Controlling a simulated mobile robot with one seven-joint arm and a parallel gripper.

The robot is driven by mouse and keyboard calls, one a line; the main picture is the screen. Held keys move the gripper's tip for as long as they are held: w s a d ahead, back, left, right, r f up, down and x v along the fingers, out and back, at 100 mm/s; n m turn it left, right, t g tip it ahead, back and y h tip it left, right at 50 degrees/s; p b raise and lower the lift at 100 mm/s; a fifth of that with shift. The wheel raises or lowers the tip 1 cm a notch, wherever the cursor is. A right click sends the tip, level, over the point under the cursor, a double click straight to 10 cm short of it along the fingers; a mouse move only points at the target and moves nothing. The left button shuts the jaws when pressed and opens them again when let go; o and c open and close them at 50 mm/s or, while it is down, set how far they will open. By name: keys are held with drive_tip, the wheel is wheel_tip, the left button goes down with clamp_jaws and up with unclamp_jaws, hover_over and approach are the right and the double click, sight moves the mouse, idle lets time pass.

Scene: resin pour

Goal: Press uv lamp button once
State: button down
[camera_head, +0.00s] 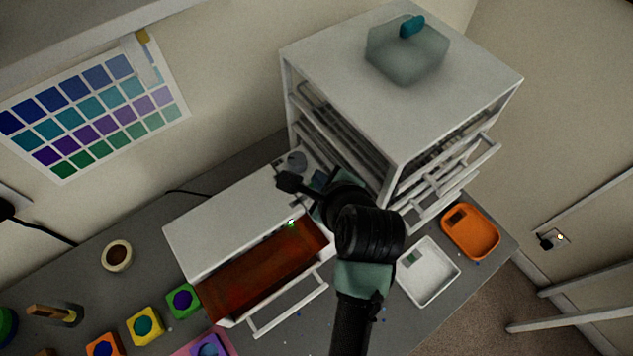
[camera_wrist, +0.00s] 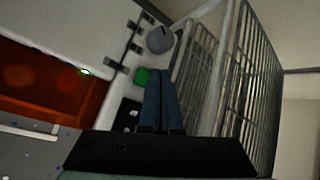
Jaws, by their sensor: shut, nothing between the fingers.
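The UV lamp (camera_head: 225,220) is a white box with an orange-red window (camera_head: 265,265) and a handle bar at its front. A green light (camera_head: 290,223) is lit above the window; it also shows in the wrist view (camera_wrist: 86,72). In the wrist view a green square button (camera_wrist: 141,76) sits on the white panel at the lamp's right end, below a grey round knob (camera_wrist: 160,39). My gripper (camera_wrist: 161,72) is shut and empty, its blue fingertips just right of the button. I cannot tell whether they touch the panel. In the head view my gripper (camera_head: 319,179) hides the button.
A white rack cabinet (camera_head: 340,60) with wire shelves stands close on the right of my gripper. A white tray (camera_head: 428,290) and an orange tray (camera_head: 488,250) lie in front of it. Several coloured blocks (camera_head: 145,326) stand at the lower left.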

drive_tip(key=shift+f, duration=0.15)
drive_tip(key=shift+f, duration=0.25)
drive_tip(key=shift+f, duration=0.45)
idle(0.7)
drive_tip(key=shift+r+p, duration=0.9)
drive_tip(key=shift+p, duration=0.3)
wheel_tip(320, 180, up, 5)
drive_tip(key=p, duration=0.6)
